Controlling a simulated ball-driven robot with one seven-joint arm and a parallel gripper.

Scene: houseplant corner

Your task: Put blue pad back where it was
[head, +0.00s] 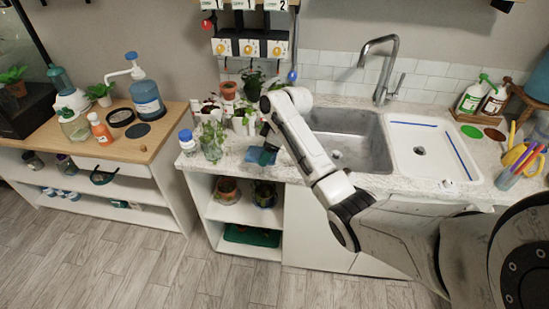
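A flat blue piece (255,156) shows on the pale counter at the tip of my arm, left of the sink; it looks like a pad or cloth, partly covered by my gripper. My gripper (268,148) points down over it, small and dark in the head view. I cannot tell whether its fingers are open or shut, or whether they touch the piece. A round, dark slate-blue pad (138,131) lies flat on the wooden table at left, in front of a black ring-shaped dish (120,117).
Potted plants and a glass jar (211,146) crowd the counter left of my gripper, beside a blue-capped white bottle (187,142). The metal sink (345,145) and white basin (425,150) lie right. A gap separates table and counter.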

